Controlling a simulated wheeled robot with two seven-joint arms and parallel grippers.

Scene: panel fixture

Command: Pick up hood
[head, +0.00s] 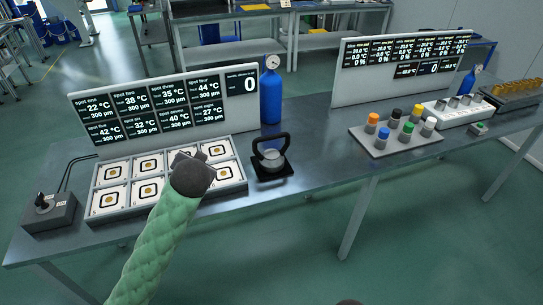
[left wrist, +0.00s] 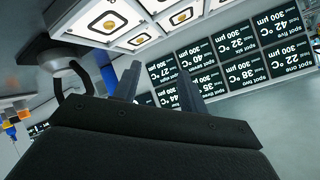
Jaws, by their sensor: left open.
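The hood (head: 271,158), a small clear-grey cover with a black arched handle, stands on a black square base near the middle of the table. In the left wrist view the hood (left wrist: 62,62) shows at the upper left, its black handle partly behind my gripper's body. My left gripper (head: 201,155) is over the tray of square spots, to the left of the hood and apart from it. In the left wrist view its two fingers (left wrist: 158,88) are spread with nothing between them. My right gripper is not visible.
The spot tray (head: 93,205) lies under my left gripper, with a display panel (head: 164,106) behind it. A blue gas bottle (head: 271,97) stands behind the hood. A rack of coloured caps (head: 382,150) is to the right. Bare table lies between hood and rack.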

